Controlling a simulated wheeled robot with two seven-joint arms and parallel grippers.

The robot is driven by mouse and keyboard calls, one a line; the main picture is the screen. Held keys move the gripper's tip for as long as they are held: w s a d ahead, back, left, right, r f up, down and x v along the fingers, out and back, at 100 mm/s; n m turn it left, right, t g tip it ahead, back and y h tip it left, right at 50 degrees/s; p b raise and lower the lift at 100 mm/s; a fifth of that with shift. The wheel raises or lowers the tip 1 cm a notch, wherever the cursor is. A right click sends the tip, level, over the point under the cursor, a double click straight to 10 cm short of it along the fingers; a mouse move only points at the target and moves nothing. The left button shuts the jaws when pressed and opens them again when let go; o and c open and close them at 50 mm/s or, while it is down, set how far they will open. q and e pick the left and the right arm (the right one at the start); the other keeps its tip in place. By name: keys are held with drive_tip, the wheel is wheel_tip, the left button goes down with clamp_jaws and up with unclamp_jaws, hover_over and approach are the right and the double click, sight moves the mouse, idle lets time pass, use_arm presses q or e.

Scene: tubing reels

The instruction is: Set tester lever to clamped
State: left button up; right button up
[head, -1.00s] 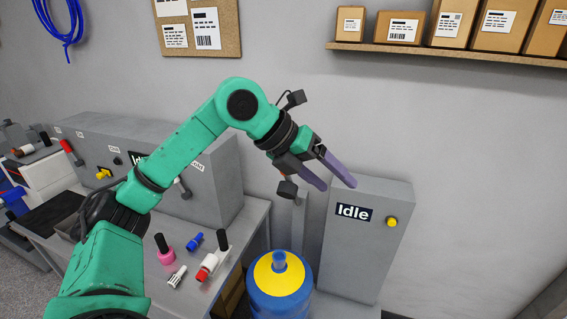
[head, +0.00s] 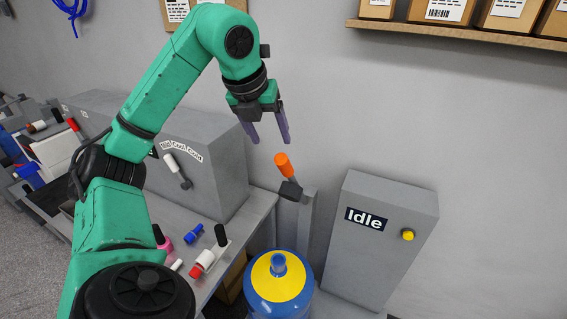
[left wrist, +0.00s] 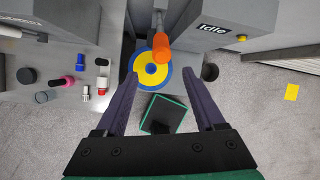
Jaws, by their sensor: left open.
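The lever with an orange handle (head: 284,165) stands on a grey post beside the grey box (head: 385,240) with an "Idle" display. The handle points upward and leans slightly left in the head view. My left gripper (head: 269,137) has purple fingers pointing down, open and empty, just above and left of the handle, apart from it. In the left wrist view the orange handle (left wrist: 161,45) shows beyond the fingertips, roughly centred between them. My right gripper is not in view.
A blue jug with a yellow top (head: 278,283) stands just below the lever. A grey machine (head: 215,165) with a white-handled lever (head: 173,163) stands left on the bench. Several small connectors, including a blue one (head: 193,235), lie on the bench. A shelf of boxes (head: 470,32) hangs above right.

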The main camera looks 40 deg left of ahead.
sight(281, 154)
use_arm(q)
drive_tip(key=x, duration=0.3)
drive_tip(key=shift+w+a+f, duration=0.1)
drive_tip(key=shift+f, duration=0.25)
drive_tip(key=w+f, duration=0.2)
drive_tip(key=f, duration=0.1)
drive_tip(key=w+f, duration=0.1)
drive_tip(key=shift+w+a+f+b, duration=0.25)
drive_tip(key=shift+f+b, duration=0.05)
drive_tip(key=x, duration=0.2)
drive_tip(key=shift+s+f, duration=0.1)
drive_tip(key=shift+f, duration=0.8)
drive_tip(key=shift+w+a, duration=0.1)
drive_tip(key=shift+w, duration=0.2)
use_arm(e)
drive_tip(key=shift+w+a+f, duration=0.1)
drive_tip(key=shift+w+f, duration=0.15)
use_arm(q)
clamp_jaws()
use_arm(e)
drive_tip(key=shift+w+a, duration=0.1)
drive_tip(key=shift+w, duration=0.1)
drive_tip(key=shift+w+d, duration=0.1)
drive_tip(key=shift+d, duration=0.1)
